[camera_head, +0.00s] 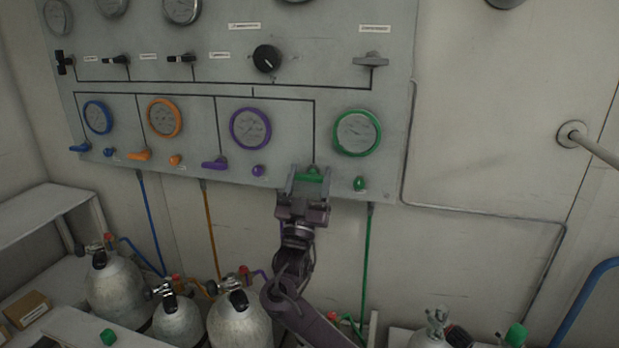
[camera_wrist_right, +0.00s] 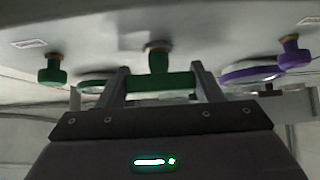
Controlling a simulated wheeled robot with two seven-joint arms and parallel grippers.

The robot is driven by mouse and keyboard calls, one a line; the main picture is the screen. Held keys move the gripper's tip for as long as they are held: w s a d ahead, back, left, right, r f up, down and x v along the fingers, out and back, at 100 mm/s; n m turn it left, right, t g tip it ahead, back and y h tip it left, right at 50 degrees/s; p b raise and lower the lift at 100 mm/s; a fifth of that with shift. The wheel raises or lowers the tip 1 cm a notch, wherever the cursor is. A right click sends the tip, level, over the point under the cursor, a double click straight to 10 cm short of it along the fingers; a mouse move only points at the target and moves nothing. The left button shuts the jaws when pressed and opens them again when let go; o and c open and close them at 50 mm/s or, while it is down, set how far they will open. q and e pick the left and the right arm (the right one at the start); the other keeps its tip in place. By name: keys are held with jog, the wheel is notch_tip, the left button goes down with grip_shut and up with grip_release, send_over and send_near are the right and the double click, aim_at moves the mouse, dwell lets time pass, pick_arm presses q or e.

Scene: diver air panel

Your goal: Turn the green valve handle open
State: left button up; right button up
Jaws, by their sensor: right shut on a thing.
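The green valve handle (camera_head: 312,176) is on the lower edge of the grey panel, left of and below the green-rimmed gauge (camera_head: 357,133). My right gripper (camera_head: 309,178) reaches up to it from below, with a finger on each side. In the right wrist view the green handle (camera_wrist_right: 160,83) lies crosswise between the fingers of my right gripper (camera_wrist_right: 161,84), and its stem runs up to the panel. The gripper is shut on the handle. The fingers hide the handle's ends in part. My left gripper is not in view.
A small green knob (camera_head: 360,184) sits right of the handle, and a purple knob (camera_head: 258,171) and purple handle (camera_head: 215,163) sit left. A green hose (camera_head: 366,265) hangs below the panel. Gas cylinders (camera_head: 240,322) stand below. The wall at right is mostly clear.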

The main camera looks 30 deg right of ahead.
jog(key=shift+r+n+t+y+p, duration=0.1)
jog(key=shift+n+t+y+p, duration=0.45)
jog(key=shift+n, duration=0.15)
jog(key=n+y+p, duration=0.5)
jog(key=n+p, duration=0.1)
jog(key=n, duration=0.1)
jog(key=n+t+y+p, duration=0.1)
jog(key=n+y+p, duration=0.5)
jog(key=n+p, duration=0.1)
jog(key=n+y+p, duration=0.6)
jog(key=n+p, duration=0.1)
jog(key=n, duration=0.1)
jog(key=shift+r+t, duration=0.15)
jog(key=shift+t, duration=0.2)
jog(key=shift+a+n+g+y+p, duration=0.1)
jog(key=shift+n+g+y+p, duration=0.25)
jog(key=shift+n+p, duration=0.5)
jog(key=shift+f+g+p, duration=0.25)
jog(key=shift+f+p, duration=0.05)
jog(key=shift+p, duration=0.15)
jog(key=o, duration=1)
